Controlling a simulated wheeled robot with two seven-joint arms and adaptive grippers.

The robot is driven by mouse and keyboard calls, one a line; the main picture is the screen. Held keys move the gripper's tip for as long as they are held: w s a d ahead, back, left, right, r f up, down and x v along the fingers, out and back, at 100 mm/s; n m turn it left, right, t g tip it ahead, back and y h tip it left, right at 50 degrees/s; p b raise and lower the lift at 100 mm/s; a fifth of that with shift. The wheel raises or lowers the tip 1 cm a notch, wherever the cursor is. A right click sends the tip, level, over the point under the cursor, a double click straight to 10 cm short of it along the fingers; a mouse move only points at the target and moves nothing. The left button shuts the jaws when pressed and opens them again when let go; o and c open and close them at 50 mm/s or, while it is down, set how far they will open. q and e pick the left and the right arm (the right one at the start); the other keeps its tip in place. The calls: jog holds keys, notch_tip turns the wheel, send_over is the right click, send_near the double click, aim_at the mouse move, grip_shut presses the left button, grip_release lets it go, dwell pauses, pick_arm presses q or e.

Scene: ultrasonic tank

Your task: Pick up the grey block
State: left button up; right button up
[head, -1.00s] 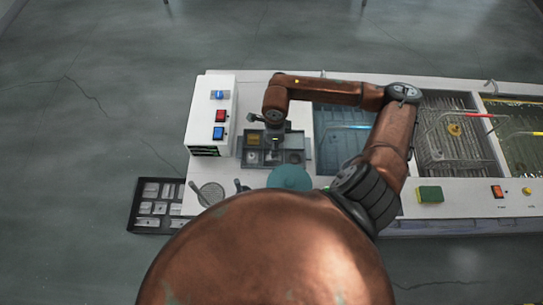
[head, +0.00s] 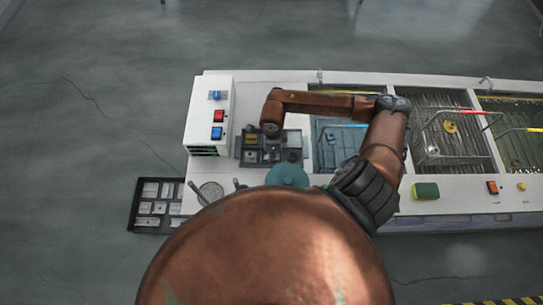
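A grey compartment tray (head: 240,163) stands on the white bench beside the control box. It holds a yellow-brown piece (head: 251,139) at its back left and small grey pieces, one a light grey block (head: 251,157) at its front left. I cannot tell for sure which piece is the task's grey block. My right arm reaches in from the right, and its gripper (head: 271,152) points down over the middle of this tray. The wrist hides the fingers, so I cannot see whether they are open or hold anything. My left gripper is out of view.
A black tray (head: 136,217) with several pale pieces lies at the left. The control box (head: 208,115) has blue and red switches. Tanks with wire baskets (head: 452,135) lie right. A teal round thing (head: 287,175) and a green-yellow sponge (head: 426,191) stand near the front.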

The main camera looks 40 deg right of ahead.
grip_shut()
